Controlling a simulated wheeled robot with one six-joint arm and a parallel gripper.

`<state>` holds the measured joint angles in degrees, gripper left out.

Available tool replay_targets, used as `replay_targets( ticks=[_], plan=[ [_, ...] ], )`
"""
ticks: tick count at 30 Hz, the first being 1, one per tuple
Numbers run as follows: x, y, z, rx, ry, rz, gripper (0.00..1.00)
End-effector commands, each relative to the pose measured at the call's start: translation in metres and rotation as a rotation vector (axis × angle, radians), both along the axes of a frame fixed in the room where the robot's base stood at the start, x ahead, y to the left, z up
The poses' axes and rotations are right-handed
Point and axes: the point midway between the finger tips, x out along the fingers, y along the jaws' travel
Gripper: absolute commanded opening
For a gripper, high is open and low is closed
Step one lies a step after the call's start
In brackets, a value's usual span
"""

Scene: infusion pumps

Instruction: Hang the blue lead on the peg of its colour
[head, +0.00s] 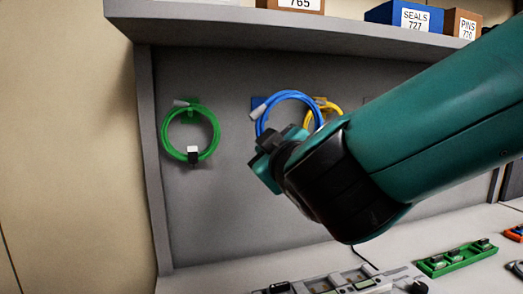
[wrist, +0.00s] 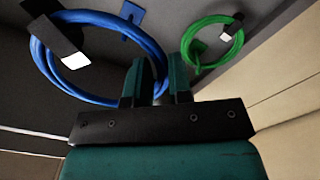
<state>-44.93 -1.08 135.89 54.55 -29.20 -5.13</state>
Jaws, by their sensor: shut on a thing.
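The blue lead is a round coil (head: 290,95) with a grey end at its left, in front of the back panel. In the wrist view the blue coil (wrist: 85,98) fills the left side, with a black, white-ended plug on it. My gripper (wrist: 158,70) is shut on the coil's edge; in the head view my gripper (head: 266,162) is at the coil's lower left. A blue peg plate (head: 258,103) is on the panel behind the coil's upper left; the plate also shows in the wrist view (wrist: 131,12). I cannot tell whether the coil is around the peg.
A green coil (head: 165,140) hangs on a green peg at the left. A yellow coil (head: 333,106) is close behind the blue coil's right. A shelf (head: 230,22) with boxes overhangs the panel. Green and orange trays (head: 455,260) and devices occupy the bench below.

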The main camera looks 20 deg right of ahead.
Motion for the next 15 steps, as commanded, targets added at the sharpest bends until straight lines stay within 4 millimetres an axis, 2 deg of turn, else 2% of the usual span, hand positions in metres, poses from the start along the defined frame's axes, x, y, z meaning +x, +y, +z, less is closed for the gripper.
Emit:
replay_targets(
  ticks=[6, 15],
  plan=[
    [0.005, 0.011, 0.002, -0.002, -0.001, 0.017, 0.00],
    [0.024, 0.014, 0.002, -0.002, -0.001, 0.022, 0.00]
  ],
)
